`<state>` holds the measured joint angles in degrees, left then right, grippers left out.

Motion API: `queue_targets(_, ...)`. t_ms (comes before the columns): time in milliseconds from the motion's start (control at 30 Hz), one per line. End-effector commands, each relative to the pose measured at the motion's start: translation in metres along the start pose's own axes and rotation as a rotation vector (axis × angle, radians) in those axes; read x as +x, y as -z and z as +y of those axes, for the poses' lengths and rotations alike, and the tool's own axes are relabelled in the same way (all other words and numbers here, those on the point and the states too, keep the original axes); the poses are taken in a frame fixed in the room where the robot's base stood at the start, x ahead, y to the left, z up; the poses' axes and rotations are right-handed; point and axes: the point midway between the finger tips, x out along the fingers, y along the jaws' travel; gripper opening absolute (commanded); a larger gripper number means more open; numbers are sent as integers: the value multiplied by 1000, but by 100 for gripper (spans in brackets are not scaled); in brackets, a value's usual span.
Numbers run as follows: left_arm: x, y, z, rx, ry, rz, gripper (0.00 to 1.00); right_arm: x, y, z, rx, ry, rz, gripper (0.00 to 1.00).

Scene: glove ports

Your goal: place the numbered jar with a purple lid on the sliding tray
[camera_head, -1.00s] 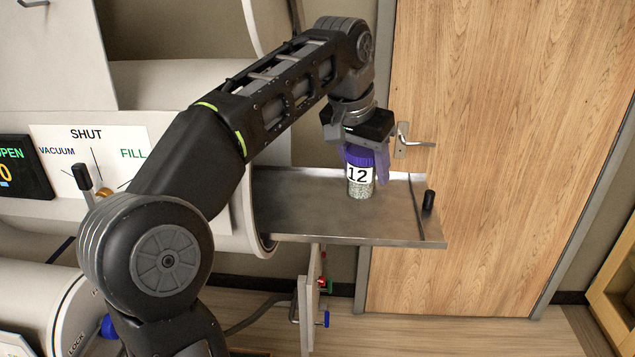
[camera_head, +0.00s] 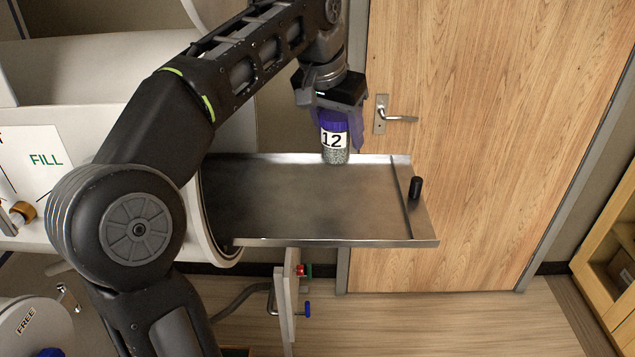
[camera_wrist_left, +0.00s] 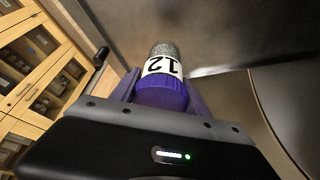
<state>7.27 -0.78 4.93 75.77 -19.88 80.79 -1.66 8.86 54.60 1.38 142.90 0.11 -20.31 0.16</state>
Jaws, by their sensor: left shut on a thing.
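The jar (camera_head: 334,141) has a purple lid, a white label reading 12 and grey grainy contents. It is upright at the far edge of the sliding tray (camera_head: 300,205), a flat metal tray extending from a round port. My left gripper (camera_head: 336,112) points down and is shut on the jar at its lid. In the left wrist view the jar (camera_wrist_left: 162,75) sits between the purple fingers. I cannot tell whether its base touches the tray. My right gripper is not in view.
A black knob (camera_head: 416,187) stands at the tray's right end. A wooden door (camera_head: 480,130) with a metal handle (camera_head: 398,117) is behind. The tray's middle is bare. A valve with red and blue parts (camera_head: 301,283) hangs below the tray.

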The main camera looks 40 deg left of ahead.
Motion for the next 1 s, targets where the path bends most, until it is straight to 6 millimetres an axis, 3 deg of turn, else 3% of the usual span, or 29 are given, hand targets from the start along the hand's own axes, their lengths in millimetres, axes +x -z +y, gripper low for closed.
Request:
queue_targets(33, 16, -7, 0, 0, 0, 0, 11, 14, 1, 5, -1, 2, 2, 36)
queue_targets(200, 33, -14, 0, 0, 0, -2, 11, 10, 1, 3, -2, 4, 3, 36)
queue_targets(567, 37, -15, 0, 0, 0, 0, 11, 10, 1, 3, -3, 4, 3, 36)
queue_targets(833, 68, -29, 0, -1, 0, -3, 11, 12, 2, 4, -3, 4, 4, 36)
queue_targets(1000, 75, -31, 0, 0, 0, 1, 11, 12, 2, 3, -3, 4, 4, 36)
